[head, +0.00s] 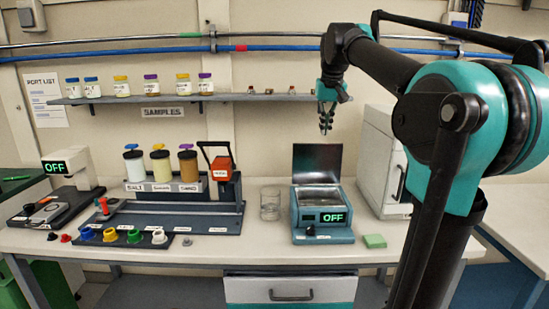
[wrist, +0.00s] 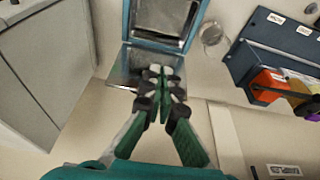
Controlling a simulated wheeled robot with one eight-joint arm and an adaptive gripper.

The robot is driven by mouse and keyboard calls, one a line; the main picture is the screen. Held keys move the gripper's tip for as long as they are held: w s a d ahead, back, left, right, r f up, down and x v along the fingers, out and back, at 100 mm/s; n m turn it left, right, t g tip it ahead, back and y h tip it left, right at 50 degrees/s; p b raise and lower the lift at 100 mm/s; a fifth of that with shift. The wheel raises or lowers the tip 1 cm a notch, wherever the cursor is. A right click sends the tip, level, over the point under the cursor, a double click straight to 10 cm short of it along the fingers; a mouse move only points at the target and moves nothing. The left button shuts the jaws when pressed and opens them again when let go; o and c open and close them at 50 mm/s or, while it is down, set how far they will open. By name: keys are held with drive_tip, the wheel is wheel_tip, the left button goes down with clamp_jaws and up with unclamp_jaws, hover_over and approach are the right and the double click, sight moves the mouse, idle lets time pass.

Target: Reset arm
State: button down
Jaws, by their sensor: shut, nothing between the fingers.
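My gripper (head: 326,122) hangs from my teal and black arm above the open lid of the teal device, pointing down. Its fingers are closed together with nothing between them. In the wrist view my gripper (wrist: 160,75) shows green and black fingers meeting in front of the device's lid. The teal device (head: 323,238) stands on the bench with its dark lid (head: 317,163) raised and its display reading OFF. My gripper is apart from the device and the shelf.
A shelf (head: 230,97) with several sample jars runs along the wall. A glass beaker (head: 270,204) stands left of the device, and a green block (head: 374,241) lies right of it. A white cabinet (head: 380,165) stands behind. A rack (head: 165,187) with jars stands left.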

drive_tip(key=s+d+f, duration=0.1)
drive_tip(key=s+f, duration=0.3)
drive_tip(key=f, duration=0.6)
drive_tip(key=s+d+f, duration=0.1)
drive_tip(key=s+f, duration=0.3)
drive_tip(key=f, duration=0.6)
drive_tip(key=s+f, duration=1.8)
drive_tip(key=f, duration=0.3)
drive_tip(key=shift+s+d+f+t, duration=0.15)
drive_tip(key=shift+s+d+t, duration=0.15)
drive_tip(key=shift+d+t, duration=0.15)
